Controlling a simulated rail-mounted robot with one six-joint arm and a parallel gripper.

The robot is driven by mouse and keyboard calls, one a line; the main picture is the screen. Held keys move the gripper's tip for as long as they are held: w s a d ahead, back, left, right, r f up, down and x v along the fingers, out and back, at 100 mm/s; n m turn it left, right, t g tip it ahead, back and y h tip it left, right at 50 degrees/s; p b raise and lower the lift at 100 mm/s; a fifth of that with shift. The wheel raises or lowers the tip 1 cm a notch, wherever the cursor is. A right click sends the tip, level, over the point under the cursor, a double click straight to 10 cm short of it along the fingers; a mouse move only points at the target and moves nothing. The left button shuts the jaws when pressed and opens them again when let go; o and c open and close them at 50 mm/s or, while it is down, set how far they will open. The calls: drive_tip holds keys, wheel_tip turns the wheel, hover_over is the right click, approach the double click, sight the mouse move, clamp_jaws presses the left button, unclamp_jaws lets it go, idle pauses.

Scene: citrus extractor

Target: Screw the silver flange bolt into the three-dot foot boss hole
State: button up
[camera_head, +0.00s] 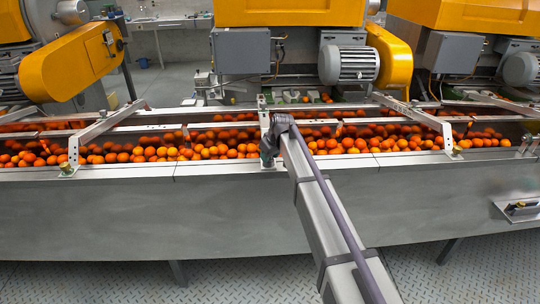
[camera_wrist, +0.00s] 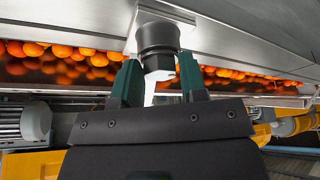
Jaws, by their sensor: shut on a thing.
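In the wrist view, my gripper (camera_wrist: 158,78) has its two green fingers close together around a small pale metal piece (camera_wrist: 150,88), which seems to be the silver flange bolt. A dark stepped cylinder (camera_wrist: 157,38) stands right beyond the fingertips against a light plate (camera_wrist: 132,38) on the steel rim. I cannot tell whether this cylinder is a boss or part of what I hold. No hole or three-dot mark can be made out. In the head view, my gripper end is at the trough's front rim by the middle bracket foot (camera_head: 276,164); its fingers are hidden.
A long steel trough (camera_head: 120,205) full of oranges (camera_head: 215,150) runs across the view. Slanted brackets stand at the left (camera_head: 105,124) and right (camera_head: 420,119). A small shelf (camera_head: 520,209) with items hangs at the far right. Yellow machines and a motor (camera_head: 347,64) stand behind.

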drive_tip(key=shift+a+m+t+h, duration=0.1)
drive_tip(key=shift+m+t+h, duration=0.35)
drive_tip(key=shift+m, duration=1.25)
drive_tip(key=shift+s, duration=0.1)
drive_tip(key=shift+a+m+h, duration=0.15)
drive_tip(key=shift+m+h, duration=0.6)
drive_tip(key=shift+m, duration=0.95)
drive_tip(key=o, duration=0.5)
drive_tip(key=shift+o, duration=0.2)
drive_tip(key=shift+d+n+g+y, duration=0.15)
drive_tip(key=shift+n+y, duration=0.35)
drive_tip(key=shift+n, duration=0.8)
drive_tip(key=shift+d+n+g+y, duration=0.15)
drive_tip(key=shift+n+y, duration=0.35)
drive_tip(key=shift+n, duration=0.8)
drive_tip(key=shift+a, duration=0.1)
